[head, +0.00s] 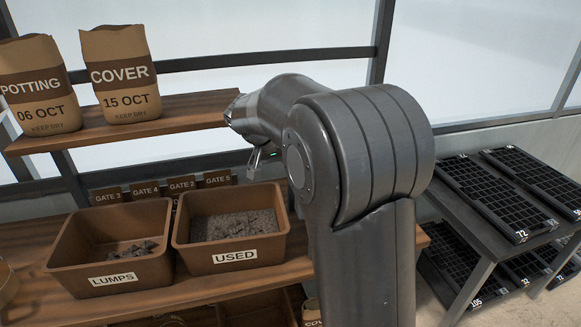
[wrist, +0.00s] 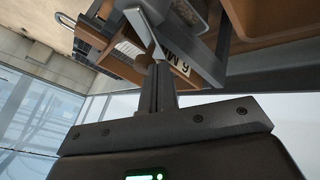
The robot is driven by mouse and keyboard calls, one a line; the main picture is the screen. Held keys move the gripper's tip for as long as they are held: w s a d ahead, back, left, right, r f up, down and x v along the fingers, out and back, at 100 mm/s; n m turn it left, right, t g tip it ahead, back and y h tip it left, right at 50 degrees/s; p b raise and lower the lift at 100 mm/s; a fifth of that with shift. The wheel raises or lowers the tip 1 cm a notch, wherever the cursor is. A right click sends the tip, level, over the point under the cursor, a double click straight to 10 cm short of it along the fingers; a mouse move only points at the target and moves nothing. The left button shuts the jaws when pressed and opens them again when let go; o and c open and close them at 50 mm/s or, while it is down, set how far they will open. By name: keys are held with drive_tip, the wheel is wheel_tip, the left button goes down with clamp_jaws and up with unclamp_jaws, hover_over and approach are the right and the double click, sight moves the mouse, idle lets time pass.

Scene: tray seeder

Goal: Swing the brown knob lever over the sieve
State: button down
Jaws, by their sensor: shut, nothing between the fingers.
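My gripper (head: 254,164) is mostly hidden behind my own dark arm in the head view. Only its fingertips show, pointing down above and behind the USED bin. In the wrist view my gripper (wrist: 148,38) has its fingers together and nothing held. Beyond the fingertips are a wooden box (wrist: 185,65) with part of a label and grey metal bars, seen at a tilt. I cannot tell whether the fingertips touch anything.
A LUMPS bin (head: 115,280) and a USED bin (head: 237,257) stand on the wooden bench, with gate labels behind them. POTTING and COVER bags (head: 120,75) stand on the shelf (head: 190,112) above. Black seed trays (head: 500,205) lie on a rack at right.

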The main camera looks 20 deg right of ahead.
drive_tip(key=d+m+g, duration=0.1)
drive_tip(key=m, duration=0.1)
drive_tip(key=d+m+g, duration=0.1)
drive_tip(key=m+g, duration=0.1)
drive_tip(key=m, duration=0.1)
drive_tip(key=d+m+g, duration=0.1)
drive_tip(key=m+g, duration=0.1)
drive_tip(key=m, duration=0.1)
drive_tip(key=shift+s+d+y, duration=0.15)
drive_tip(key=shift+y, duration=0.15)
drive_tip(key=shift+s+d, duration=0.1)
drive_tip(key=shift+d, duration=0.2)
idle(0.4)
drive_tip(key=v, duration=1.1)
drive_tip(key=shift+s, duration=0.15)
